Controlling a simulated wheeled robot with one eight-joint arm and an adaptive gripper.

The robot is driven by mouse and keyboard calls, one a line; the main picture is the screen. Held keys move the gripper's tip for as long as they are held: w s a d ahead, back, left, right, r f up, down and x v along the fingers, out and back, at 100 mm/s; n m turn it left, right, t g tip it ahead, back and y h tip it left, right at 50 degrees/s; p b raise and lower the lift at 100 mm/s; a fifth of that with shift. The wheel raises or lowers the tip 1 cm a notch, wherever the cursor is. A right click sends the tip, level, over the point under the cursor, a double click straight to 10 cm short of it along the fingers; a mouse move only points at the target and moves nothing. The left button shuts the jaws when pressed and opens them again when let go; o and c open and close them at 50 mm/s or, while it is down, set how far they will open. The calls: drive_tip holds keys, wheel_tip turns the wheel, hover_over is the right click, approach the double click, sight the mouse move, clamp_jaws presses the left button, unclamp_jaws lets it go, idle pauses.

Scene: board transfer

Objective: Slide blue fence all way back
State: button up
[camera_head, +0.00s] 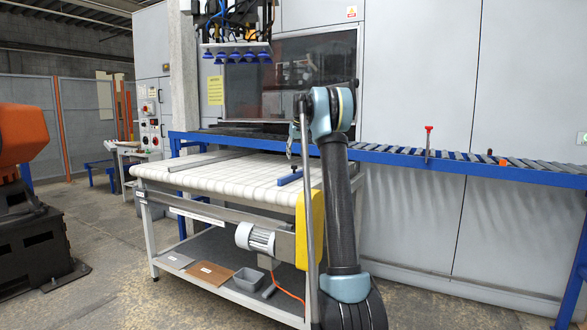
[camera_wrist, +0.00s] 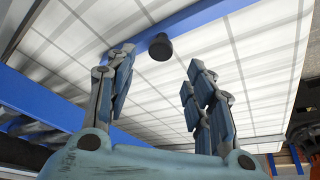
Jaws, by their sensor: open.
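The blue fence (camera_head: 290,178) is a short blue bar lying on the white roller table (camera_head: 215,178), near its right side. In the wrist view the fence (camera_wrist: 190,18) runs diagonally at the top, over the white rollers. A round black knob (camera_wrist: 160,47) shows beside it, between and beyond my fingertips. My gripper (camera_wrist: 160,68) is open with nothing between its fingers. Its left finger overlaps the near end of the fence in the picture; I cannot tell if they touch. In the head view my gripper is small and partly hidden by my arm, above the fence.
A grey bar (camera_head: 205,161) lies across the rollers on the left. A blue roller conveyor (camera_head: 400,157) runs along the machine behind. Blue suction cups (camera_head: 236,58) hang above the table. A grey bin (camera_head: 247,279) and flat boards are on the lower shelf. A yellow guard (camera_head: 310,228) stands at the table's right.

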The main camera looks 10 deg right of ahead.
drive_tip(key=x, duration=0.7)
drive_tip(key=shift+f, duration=0.1)
clamp_jaws()
drive_tip(key=s+d, duration=0.2)
drive_tip(key=d, duration=0.1)
drive_tip(key=s+d, duration=0.2)
drive_tip(key=d, duration=0.1)
drive_tip(key=s+d, duration=0.3)
drive_tip(key=d, duration=0.1)
